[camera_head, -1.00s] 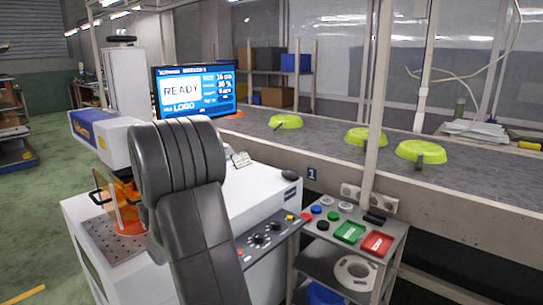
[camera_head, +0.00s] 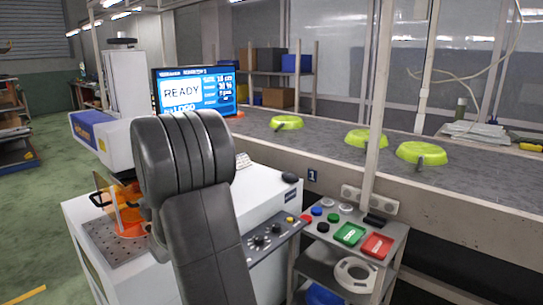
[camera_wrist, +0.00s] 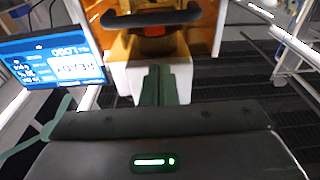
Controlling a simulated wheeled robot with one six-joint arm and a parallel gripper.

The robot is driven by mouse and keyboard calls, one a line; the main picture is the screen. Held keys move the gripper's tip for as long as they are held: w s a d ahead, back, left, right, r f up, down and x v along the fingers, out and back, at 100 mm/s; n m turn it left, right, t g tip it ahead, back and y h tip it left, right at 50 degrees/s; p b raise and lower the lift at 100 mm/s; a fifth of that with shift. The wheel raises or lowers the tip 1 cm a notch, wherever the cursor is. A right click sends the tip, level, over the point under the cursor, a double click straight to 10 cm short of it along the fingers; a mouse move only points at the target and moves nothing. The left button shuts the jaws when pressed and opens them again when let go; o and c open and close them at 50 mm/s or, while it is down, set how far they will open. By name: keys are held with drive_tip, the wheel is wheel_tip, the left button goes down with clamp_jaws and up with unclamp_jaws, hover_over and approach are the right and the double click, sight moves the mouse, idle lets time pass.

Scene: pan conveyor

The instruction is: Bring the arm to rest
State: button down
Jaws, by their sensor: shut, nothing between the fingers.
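My dark grey arm stands in the middle left of the head view, in front of a white marking machine. Its links hide my gripper there. In the wrist view my gripper's green fingers (camera_wrist: 158,86) are together, with nothing between them. Beyond the fingertips is a white block with an orange part and a black handle (camera_wrist: 152,18). The fingers overlap the white block in the picture; whether they touch it I cannot tell.
A screen (camera_head: 194,90) reads READY behind my arm. Green pans (camera_head: 420,153) lie on the grey conveyor (camera_head: 320,146) at the right. A cart with a green box (camera_head: 349,234) and a red box (camera_head: 377,246) stands right of the machine. An orange guard (camera_head: 130,220) is left.

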drive_tip(key=v, duration=0.8)
drive_tip(key=x, duration=1)
drive_tip(key=f, duration=0.2)
drive_tip(key=f+b, duration=0.1)
drive_tip(key=f, duration=0.1)
drive_tip(key=shift+s+d+f, duration=0.2)
drive_tip(key=shift+f, duration=0.15)
drive_tip(key=shift+r+p, duration=0.75)
drive_tip(key=shift+r, duration=0.25)
wheel_tip(320, 180, up, 16)
drive_tip(key=p, duration=1.3)
hover_over(140, 195)
drive_tip(key=r+v, duration=0.1)
drive_tip(key=v, duration=0.4)
drive_tip(key=shift+b+v, duration=0.4)
drive_tip(key=shift+v, duration=1.85)
drive_tip(key=shift+f, duration=0.1)
